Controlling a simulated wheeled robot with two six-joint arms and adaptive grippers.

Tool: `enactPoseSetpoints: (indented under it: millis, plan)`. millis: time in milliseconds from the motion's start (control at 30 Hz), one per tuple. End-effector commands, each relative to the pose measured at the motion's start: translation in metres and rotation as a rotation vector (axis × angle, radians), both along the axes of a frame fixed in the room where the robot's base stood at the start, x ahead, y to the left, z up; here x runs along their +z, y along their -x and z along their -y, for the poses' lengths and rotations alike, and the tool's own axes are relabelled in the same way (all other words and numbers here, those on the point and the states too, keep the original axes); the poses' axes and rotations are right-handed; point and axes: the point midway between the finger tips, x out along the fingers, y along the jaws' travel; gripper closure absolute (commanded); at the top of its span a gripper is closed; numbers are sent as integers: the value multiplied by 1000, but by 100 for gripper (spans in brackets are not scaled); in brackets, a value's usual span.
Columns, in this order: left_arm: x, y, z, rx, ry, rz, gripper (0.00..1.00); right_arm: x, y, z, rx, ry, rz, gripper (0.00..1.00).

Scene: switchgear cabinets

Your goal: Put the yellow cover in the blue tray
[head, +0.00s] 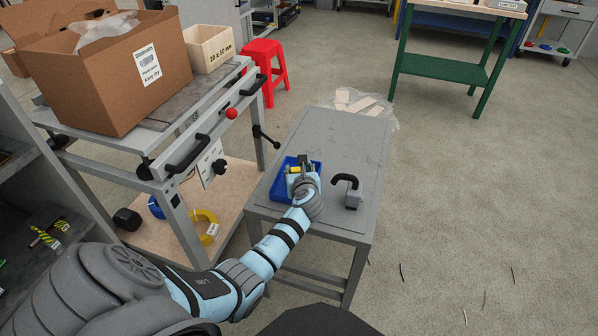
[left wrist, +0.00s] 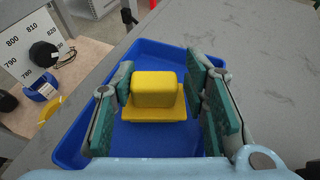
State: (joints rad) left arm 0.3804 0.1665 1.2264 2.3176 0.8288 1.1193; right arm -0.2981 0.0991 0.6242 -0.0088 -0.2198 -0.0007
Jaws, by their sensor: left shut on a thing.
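The blue tray (head: 280,189) lies on the small grey table, partly hidden by my left arm. It also fills the middle of the left wrist view (left wrist: 155,140). The yellow cover (left wrist: 153,92) is a block with a wider flange at its base. In the head view only a little of the cover (head: 293,169) shows beside the gripper. My left gripper (head: 304,164) is over the tray and shut on the cover, with one finger on each side of it. Whether the cover touches the tray floor I cannot tell. My right gripper is not in view.
A grey block with a black curved handle (head: 350,190) stands on the grey table (head: 334,135), right of the tray. A workbench with a cardboard box (head: 110,70) is at the left. A red stool (head: 265,68) stands behind. The table's far part is clear.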

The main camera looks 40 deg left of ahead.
Motion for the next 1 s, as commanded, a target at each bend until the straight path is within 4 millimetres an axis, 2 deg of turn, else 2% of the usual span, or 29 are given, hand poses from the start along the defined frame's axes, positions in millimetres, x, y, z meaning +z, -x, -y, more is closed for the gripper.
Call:
enactPoseSetpoints:
  millis: [67,100,200,567,667,1000]
  plan:
    - [-3,0,0,0,0,0,87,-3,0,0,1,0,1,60]
    - [-3,0,0,0,0,0,55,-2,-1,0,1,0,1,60]
    - [-2,0,0,0,0,0,39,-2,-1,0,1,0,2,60]
    - [2,0,0,1,0,0,39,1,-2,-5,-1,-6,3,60]
    - [7,7,7,-1,1,0,39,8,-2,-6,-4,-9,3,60]
    - [40,61,60,1,3,0,39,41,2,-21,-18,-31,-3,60]
